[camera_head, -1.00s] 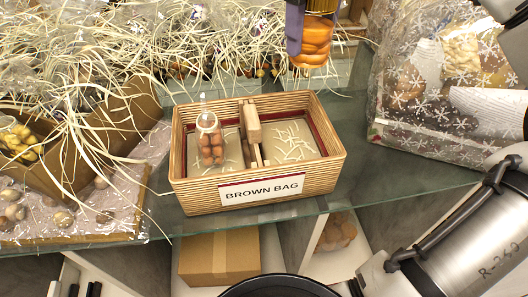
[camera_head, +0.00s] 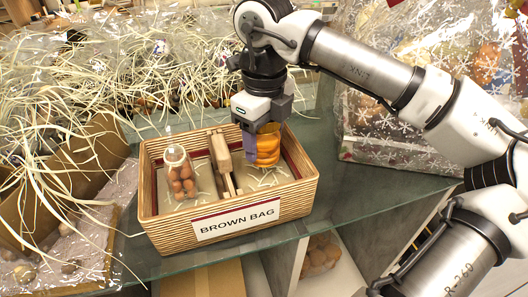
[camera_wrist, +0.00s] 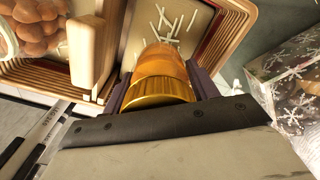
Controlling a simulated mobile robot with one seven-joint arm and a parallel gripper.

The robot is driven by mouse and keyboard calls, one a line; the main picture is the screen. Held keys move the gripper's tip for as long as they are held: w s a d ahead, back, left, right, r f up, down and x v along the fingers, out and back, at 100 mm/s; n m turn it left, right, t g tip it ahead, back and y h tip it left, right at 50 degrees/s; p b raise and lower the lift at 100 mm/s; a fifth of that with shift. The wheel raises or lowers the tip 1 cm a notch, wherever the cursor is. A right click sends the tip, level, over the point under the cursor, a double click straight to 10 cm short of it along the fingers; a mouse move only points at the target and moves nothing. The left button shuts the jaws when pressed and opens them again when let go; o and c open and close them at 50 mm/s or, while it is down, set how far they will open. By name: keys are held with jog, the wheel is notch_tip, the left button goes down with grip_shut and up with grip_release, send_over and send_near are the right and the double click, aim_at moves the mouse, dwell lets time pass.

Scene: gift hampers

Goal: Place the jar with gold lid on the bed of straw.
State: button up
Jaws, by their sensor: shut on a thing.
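The jar with gold lid (camera_head: 267,147) holds orange contents and is in my gripper (camera_head: 257,140), above the right compartment of the hamper box. In the wrist view the jar's gold lid (camera_wrist: 160,88) sits between the two dark fingers of my gripper (camera_wrist: 162,92), which are shut on it. The striped box (camera_head: 225,222) is labelled "BROWN BAG". The bed of straw (camera_head: 268,180), pale loose strands, lies on the floor of its right compartment and shows in the wrist view (camera_wrist: 168,25) beyond the jar. Whether the jar's base touches the straw is hidden.
A wooden divider (camera_head: 224,165) splits the box. A clear bottle with brown contents (camera_head: 180,174) stands in the left compartment. A snowflake-wrapped hamper (camera_head: 375,130) is close on the right. Straw-filled hampers (camera_head: 60,90) crowd the left and back.

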aim_at(264, 154)
jog(key=shift+f, duration=1.95)
jog(key=shift+f, duration=0.1)
jog(key=shift+f+b, duration=0.15)
jog(key=shift+b, duration=0.15)
jog(key=o, duration=1.2)
notch_tip(264, 154, up, 12)
jog(key=shift+r+p, duration=0.25)
jog(key=shift+p, duration=0.2)
